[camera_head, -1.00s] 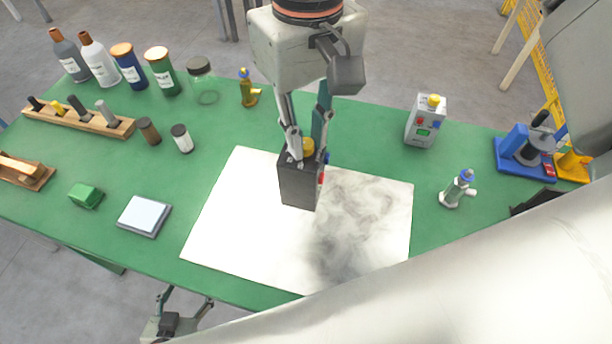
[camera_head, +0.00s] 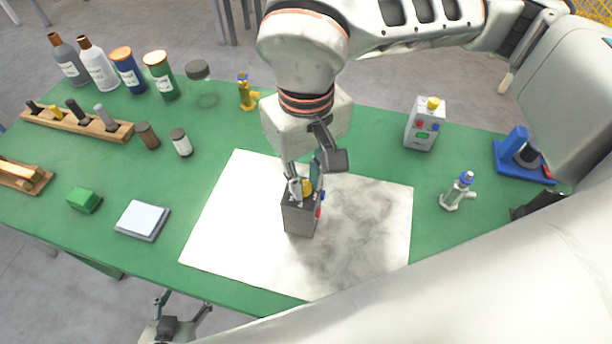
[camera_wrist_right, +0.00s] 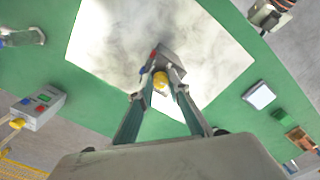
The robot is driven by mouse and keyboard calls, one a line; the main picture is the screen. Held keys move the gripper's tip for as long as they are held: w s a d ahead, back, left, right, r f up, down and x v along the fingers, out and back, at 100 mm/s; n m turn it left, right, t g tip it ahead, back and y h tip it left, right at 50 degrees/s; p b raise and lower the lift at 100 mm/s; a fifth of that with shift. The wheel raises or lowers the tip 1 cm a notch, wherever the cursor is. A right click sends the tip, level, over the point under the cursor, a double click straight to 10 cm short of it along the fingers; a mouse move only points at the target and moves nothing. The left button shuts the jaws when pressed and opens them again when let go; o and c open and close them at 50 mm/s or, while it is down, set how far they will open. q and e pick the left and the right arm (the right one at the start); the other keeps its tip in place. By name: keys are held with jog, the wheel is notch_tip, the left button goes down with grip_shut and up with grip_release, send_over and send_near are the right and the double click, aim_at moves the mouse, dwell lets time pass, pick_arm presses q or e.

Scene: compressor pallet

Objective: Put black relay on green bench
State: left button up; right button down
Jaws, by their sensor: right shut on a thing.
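The black relay (camera_head: 300,218) is a dark box with a yellow knob on top and small red and blue buttons on its side. My right gripper (camera_head: 304,190) is shut on its upper part from above. The relay is upright over the white sheet (camera_head: 230,225) on the green bench (camera_head: 225,115); I cannot tell whether its base touches the sheet. The right wrist view shows the relay (camera_wrist_right: 174,58) between my fingertips (camera_wrist_right: 164,82). My left gripper (camera_head: 180,312) is open and empty at the bottom edge, below the bench front.
A light grey control box (camera_head: 421,128) and a small valve (camera_head: 459,190) stand to the right. Bottles (camera_head: 98,62) and a wooden rack (camera_head: 80,124) stand back left. A green block (camera_head: 84,199) and a square pad (camera_head: 142,219) lie left. The sheet around the relay is clear.

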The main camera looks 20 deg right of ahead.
jog(key=shift+f, duration=0.25)
jog(key=c, duration=1.9)
grip_release()
jog(key=shift+r, duration=0.1)
notch_tip(320, 180, up, 12)
jog(key=shift+r, duration=0.15)
